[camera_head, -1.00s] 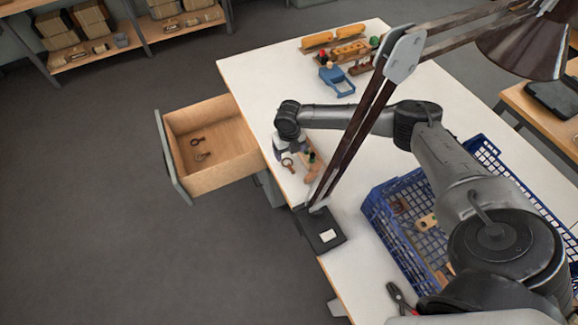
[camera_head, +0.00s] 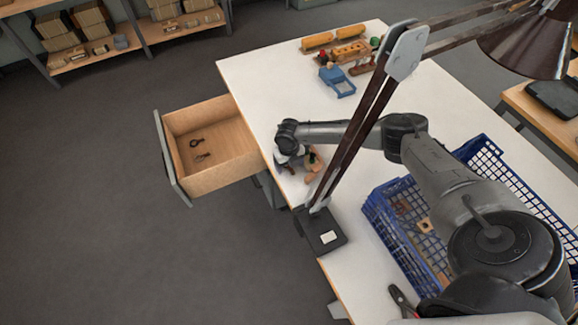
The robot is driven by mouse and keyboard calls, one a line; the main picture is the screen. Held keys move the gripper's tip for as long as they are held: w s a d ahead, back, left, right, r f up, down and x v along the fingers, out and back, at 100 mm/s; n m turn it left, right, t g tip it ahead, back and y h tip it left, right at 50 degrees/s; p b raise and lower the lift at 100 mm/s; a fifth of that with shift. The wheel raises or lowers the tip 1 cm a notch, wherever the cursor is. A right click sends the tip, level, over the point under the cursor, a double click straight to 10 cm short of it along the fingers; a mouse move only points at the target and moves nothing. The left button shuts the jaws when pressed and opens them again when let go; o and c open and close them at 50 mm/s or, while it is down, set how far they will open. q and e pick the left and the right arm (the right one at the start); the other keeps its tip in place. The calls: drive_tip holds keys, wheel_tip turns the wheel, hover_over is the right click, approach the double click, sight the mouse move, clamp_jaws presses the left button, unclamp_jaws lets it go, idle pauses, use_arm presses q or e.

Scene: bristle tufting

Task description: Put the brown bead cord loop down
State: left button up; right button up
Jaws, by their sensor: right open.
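My right gripper (camera_head: 290,164) is open, pointing down low over the white tabletop (camera_head: 262,88) near its left edge. The brown bead cord loop is largely hidden by the gripper now, so I cannot tell whether it touches the table or the fingers. Tan wooden pieces (camera_head: 313,172) lie just right of the gripper. My left gripper is not in view.
An open wooden drawer (camera_head: 222,180) juts out left of the table with small dark looped items inside. A lamp base (camera_head: 322,232) and a blue crate (camera_head: 408,245) stand nearer. Brushes and a blue holder (camera_head: 337,82) are at the back.

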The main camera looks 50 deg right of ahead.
drive_tip(key=c, duration=1.1)
drive_tip(key=shift+o, duration=0.2)
